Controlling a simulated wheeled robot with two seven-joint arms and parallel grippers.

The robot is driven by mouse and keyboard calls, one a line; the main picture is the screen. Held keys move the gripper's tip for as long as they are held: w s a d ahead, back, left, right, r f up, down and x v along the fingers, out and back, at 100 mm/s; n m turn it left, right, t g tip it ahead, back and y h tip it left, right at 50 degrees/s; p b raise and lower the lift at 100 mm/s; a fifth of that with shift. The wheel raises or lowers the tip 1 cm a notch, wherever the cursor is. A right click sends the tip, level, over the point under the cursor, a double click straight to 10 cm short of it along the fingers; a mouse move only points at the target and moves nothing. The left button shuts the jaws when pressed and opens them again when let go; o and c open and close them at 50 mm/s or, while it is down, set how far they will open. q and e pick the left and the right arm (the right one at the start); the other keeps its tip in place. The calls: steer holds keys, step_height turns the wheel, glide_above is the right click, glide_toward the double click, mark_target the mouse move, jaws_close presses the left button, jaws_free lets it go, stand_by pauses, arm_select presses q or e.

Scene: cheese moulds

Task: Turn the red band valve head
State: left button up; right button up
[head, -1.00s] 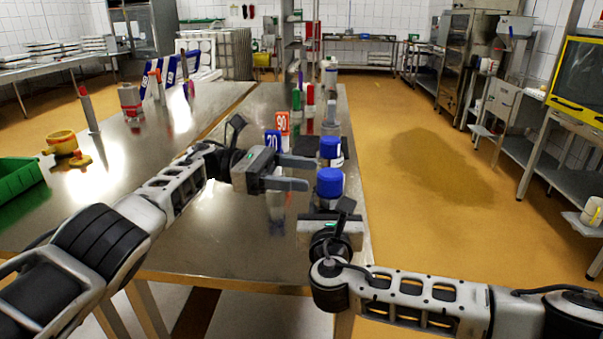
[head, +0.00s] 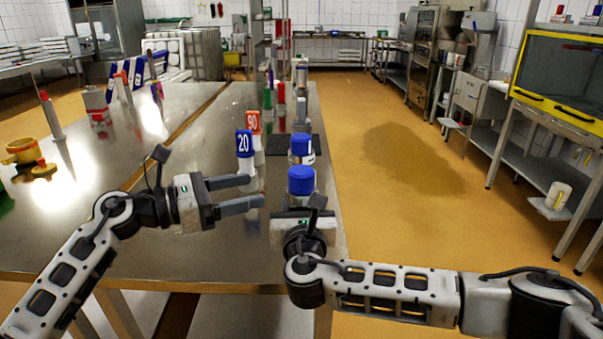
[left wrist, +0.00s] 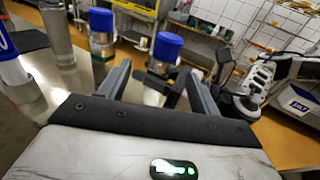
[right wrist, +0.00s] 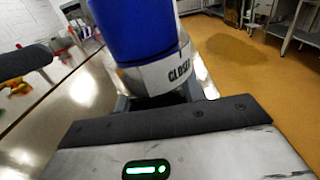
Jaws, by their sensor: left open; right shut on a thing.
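My right gripper (head: 303,215) is shut on a steel, blue-topped body (head: 301,181) at the table's right edge. In the right wrist view its blue top (right wrist: 135,28) is close, above a white label (right wrist: 165,73) reading "CLOSE", cut off at the side. No red band shows on its visible side. A second blue-topped body (head: 301,146) stands behind it. A grey piece with red bands (head: 97,106) stands on the left table; I cannot tell whether it is the valve head. My left gripper (head: 255,190) is open and empty, left of the held body, apart from it.
A blue "20" sign (head: 245,144) and an orange "90" sign (head: 253,122) stand beyond my left gripper. Red and green bottles stand farther back. A yellow pot (head: 23,151) and a red-topped post (head: 51,115) are on the left table. Open floor lies right.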

mark_target(302, 170)
arm_select(q)
steer(key=shift+t, duration=0.3)
steer(key=x, duration=0.3)
steer(key=s+r+x, duration=0.1)
steer(key=x, duration=0.7)
steer(key=shift+s+d+r, duration=0.3)
steer(key=shift+d, duration=0.1)
steer(key=c, duration=1)
